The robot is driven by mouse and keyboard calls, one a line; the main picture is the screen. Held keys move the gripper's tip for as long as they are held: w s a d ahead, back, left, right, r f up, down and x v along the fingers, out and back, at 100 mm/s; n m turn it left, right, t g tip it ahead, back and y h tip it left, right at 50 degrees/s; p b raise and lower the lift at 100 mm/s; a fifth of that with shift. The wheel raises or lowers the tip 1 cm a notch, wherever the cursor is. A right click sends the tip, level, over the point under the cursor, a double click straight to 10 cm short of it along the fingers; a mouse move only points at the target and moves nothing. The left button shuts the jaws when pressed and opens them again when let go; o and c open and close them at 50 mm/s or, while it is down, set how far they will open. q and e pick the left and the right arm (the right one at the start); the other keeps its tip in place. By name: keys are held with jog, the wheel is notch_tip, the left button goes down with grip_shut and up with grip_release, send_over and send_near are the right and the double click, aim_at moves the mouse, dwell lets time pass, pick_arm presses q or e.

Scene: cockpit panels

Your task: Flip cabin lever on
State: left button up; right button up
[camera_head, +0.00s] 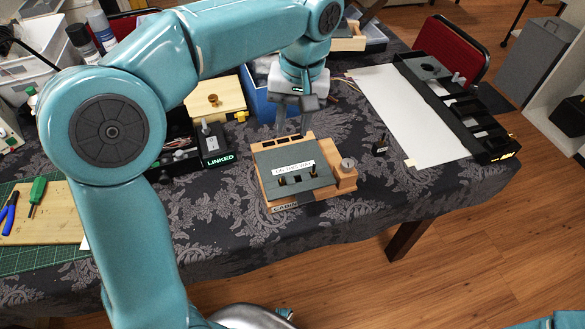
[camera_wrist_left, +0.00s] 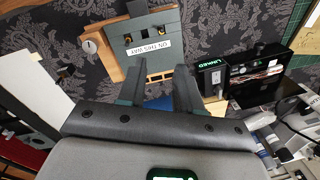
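The cabin panel (camera_head: 262,181) is a wooden box with a dark grey top plate, in the middle of the table in the head view. It carries an "ON THIS WAY" label (camera_head: 294,169) and a "CABIN" label (camera_head: 285,208) on its front. Two small brass-coloured fittings stand on the plate near the front; I cannot tell the lever's exact position. In the left wrist view the panel (camera_wrist_left: 145,27) lies beyond my fingertips. My left gripper (camera_head: 292,128) is open and empty, pointing down at the panel's back edge; its two fingers (camera_wrist_left: 160,75) are apart. My right gripper is not seen.
A round knob (camera_head: 348,164) sits on the panel's right side block. A black "LINKED" box (camera_head: 214,146) stands to the left and a blue bin (camera_head: 258,100) behind. A white sheet (camera_head: 410,115) and black rack (camera_head: 470,115) lie right. Patterned cloth in front is clear.

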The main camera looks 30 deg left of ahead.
aim_at(283, 177)
pick_arm(q)
jog(key=f+b, duration=0.1)
jog(key=f, duration=0.4)
jog(key=s+a+f, duration=0.1)
jog(key=f, duration=0.4)
jog(key=f+b, duration=0.1)
jog(key=f, duration=0.4)
jog(key=shift+s+a+f+b, duration=0.1)
jog(key=shift+s+a+b, duration=0.05)
jog(key=shift+a+b, duration=0.2)
jog(key=shift+f, duration=0.35)
jog(key=shift+c, duration=0.3)
grip_shut()
